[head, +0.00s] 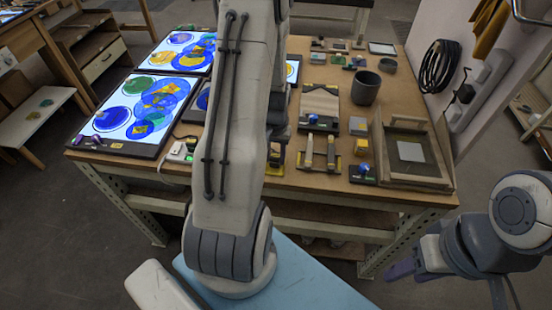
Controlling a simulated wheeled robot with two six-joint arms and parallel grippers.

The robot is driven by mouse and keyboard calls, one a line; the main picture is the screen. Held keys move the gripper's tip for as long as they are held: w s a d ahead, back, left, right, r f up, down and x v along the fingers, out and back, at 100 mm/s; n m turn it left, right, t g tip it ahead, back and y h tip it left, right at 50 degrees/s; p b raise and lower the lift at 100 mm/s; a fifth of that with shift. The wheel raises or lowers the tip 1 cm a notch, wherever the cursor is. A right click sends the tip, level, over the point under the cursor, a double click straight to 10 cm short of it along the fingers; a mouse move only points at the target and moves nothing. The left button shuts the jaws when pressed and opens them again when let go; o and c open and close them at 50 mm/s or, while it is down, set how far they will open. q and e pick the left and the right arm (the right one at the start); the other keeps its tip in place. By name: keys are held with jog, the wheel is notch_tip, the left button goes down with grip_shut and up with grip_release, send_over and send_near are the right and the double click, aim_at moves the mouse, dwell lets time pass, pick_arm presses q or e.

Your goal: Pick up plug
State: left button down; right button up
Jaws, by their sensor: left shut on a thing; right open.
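My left arm stands across the middle of the head view. Only part of my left gripper (279,155) shows beside it, low over the table's front half. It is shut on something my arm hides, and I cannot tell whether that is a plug. My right gripper (404,268) is open and empty at the lower right, below the table's front right corner. A small black plug-like piece (465,93) is at the wall power strip (481,91). A white socket-like box (178,152) with a cable sits at the table's front left edge.
The wooden table (340,190) holds lit panels (139,114) with coloured glass discs at left. A dark cup (366,88), a framed wooden tray (436,172) and small blocks (361,147) stand at right. A coiled black cable (439,66) hangs on the wall.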

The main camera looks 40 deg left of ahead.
pick_arm(q)
jog(key=r, duration=0.2)
jog(key=d+r+b, duration=0.1)
jog(key=r, duration=0.1)
jog(key=shift+d, duration=0.2)
jog(key=s+d+r+p, duration=0.1)
jog(key=d+r+p, duration=0.2)
jog(key=d+r, duration=0.7)
jog(key=shift+s+r, duration=0.2)
jog(key=shift+r, duration=0.4)
jog(key=shift+d, duration=0.1)
